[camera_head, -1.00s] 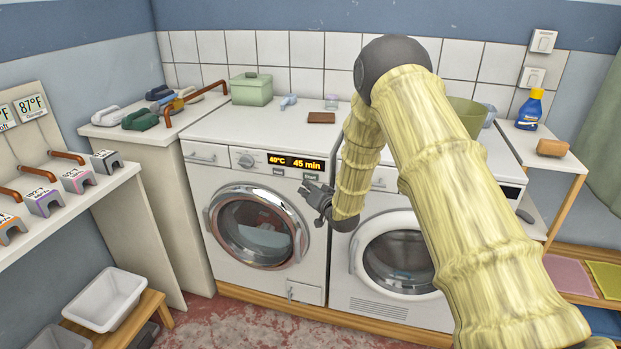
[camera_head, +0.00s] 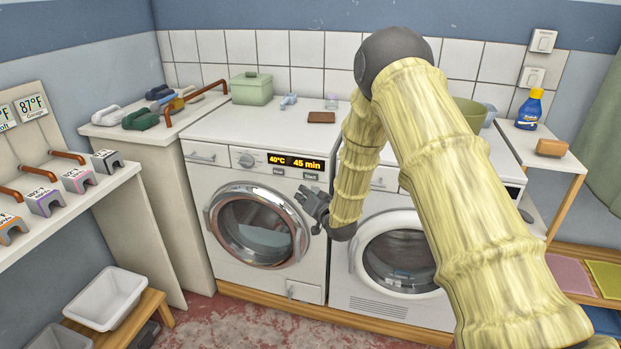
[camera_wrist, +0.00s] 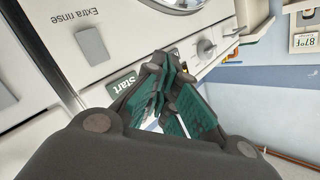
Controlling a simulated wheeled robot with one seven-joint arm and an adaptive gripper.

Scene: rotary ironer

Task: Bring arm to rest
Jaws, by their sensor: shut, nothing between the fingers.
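My gripper (camera_head: 310,198) hangs in front of the upper right part of the left washing machine (camera_head: 313,250), just right of its round door (camera_head: 257,227) and below the lit display (camera_head: 295,162). In the wrist view the green-padded fingers (camera_wrist: 165,95) are close together with nothing held between them. The Start button (camera_wrist: 122,83) shows beside the fingers there. I cannot tell whether the fingertips touch the machine's front. My sleeved arm bends down from the upper right and hides part of the right machine.
A second front-loading machine (camera_head: 400,262) stands to the right. A green lidded pot (camera_head: 251,89) and a brown block (camera_head: 321,117) stand on top of the left machine. A shelf (camera_head: 60,205) with several small coloured blocks is at left. A blue bottle (camera_head: 529,109) stands far right.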

